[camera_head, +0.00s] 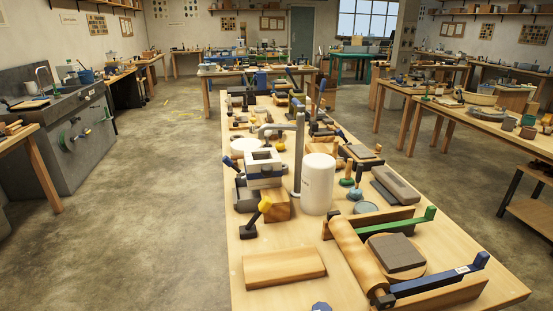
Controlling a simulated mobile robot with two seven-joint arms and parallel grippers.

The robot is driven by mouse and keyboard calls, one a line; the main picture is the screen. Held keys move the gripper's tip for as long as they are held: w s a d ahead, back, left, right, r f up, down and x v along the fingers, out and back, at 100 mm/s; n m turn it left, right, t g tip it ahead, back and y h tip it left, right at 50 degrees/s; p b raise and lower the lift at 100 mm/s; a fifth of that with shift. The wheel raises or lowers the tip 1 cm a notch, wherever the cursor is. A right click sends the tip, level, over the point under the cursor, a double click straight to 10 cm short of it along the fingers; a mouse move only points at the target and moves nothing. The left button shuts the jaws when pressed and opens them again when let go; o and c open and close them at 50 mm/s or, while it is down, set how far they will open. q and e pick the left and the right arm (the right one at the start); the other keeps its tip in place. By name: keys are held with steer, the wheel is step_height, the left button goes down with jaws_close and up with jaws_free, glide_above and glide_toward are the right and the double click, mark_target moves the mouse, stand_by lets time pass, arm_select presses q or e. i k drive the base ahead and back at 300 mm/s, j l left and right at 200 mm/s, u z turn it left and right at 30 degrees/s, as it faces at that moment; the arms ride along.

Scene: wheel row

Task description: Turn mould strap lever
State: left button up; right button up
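A white block-shaped mould (263,176) with a square opening in its top stands on the near left of the long wooden table, with a dark band around its lower part. A brown wooden block (277,207) is under or just beside it. A black lever with a yellow tip (258,214) rises from a dark foot in front of the mould, tilted up to the right. A lever with a blue tip (230,163) sticks out at the mould's left side. I cannot tell which of these is the strap lever. Neither of my grippers shows.
A tall white cylinder (318,184) and a grey post (298,160) stand right of the mould. A wooden board (284,267) lies in front. A wooden roller (352,250) lies between blue (438,279) and green rails at right. Concrete floor is clear at left.

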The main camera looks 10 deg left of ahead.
mark_target(227, 161)
steer(key=i+j+z, duration=0.2)
steer(key=j+z, duration=0.15)
steer(key=i+j+z, duration=0.1)
steer(key=j+z, duration=0.65)
steer(key=j, duration=0.2)
steer(key=j+z, duration=0.35)
steer(key=j, duration=0.15)
steer(key=i, duration=0.05)
